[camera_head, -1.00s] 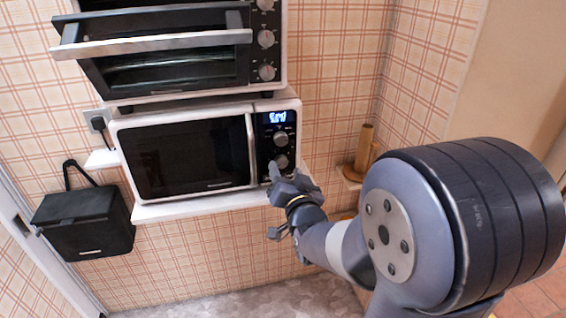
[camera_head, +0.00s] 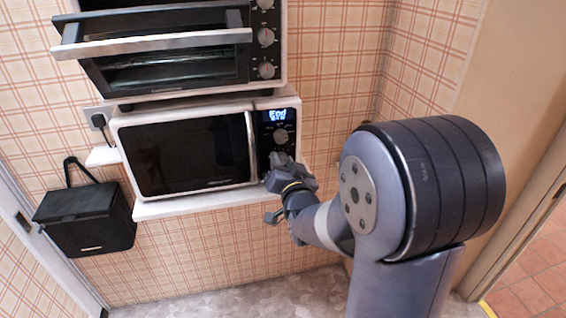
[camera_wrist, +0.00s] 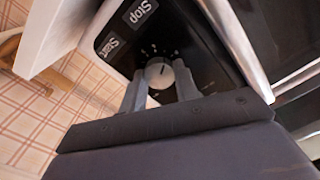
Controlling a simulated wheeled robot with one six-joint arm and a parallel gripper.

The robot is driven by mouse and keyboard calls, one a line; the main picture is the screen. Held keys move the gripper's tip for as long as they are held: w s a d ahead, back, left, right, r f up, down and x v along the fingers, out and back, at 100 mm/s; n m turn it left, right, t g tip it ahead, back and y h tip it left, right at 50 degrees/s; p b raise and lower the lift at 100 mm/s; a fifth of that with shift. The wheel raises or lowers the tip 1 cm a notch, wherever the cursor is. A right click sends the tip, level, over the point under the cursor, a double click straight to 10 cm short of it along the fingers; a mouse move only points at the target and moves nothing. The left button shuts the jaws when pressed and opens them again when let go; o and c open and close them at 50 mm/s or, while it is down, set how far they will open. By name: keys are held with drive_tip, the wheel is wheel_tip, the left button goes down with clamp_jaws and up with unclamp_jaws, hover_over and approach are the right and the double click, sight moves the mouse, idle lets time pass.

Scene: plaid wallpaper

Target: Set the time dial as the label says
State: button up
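The white microwave (camera_head: 240,118) stands on a shelf, its dark control panel at the right side with a lit display (camera_head: 278,115) that seems to read "End". Its upper dial (camera_head: 281,137) shows below the display. In the wrist view the lower dial (camera_wrist: 160,73) is light with a dark pointer line, just below the Stop and Start buttons. My gripper (camera_wrist: 159,72) has its fingers apart, one on each side of this dial. I cannot tell whether they touch it.
A black box (camera_head: 85,222) hangs on the wall at the left. A brown wooden object (camera_wrist: 10,50) is near the microwave's side. Free floor lies below.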

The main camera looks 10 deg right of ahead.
drive_tip(key=c, duration=0.4)
drive_tip(key=shift+b, duration=0.35)
drive_tip(key=n+b, duration=0.1)
drive_tip(key=b, duration=0.1)
drive_tip(key=n+b, duration=0.1)
drive_tip(key=shift+f+n+b, duration=0.25)
drive_tip(key=shift+n+b, duration=0.05)
drive_tip(key=shift+b, duration=0.05)
drive_tip(key=n+b, duration=0.4)
drive_tip(key=b, duration=0.1)
drive_tip(key=shift+n+b, duration=0.3)
drive_tip(key=n+b, duration=0.6)
drive_tip(key=n, duration=0.4)
drive_tip(key=n+b, duration=0.3)
drive_tip(key=n, duration=0.3)
drive_tip(key=shift+a+r+n+b, duration=0.1)
drive_tip(key=shift+r+n+b, duration=0.1)
drive_tip(key=shift+n+b, duration=0.1)
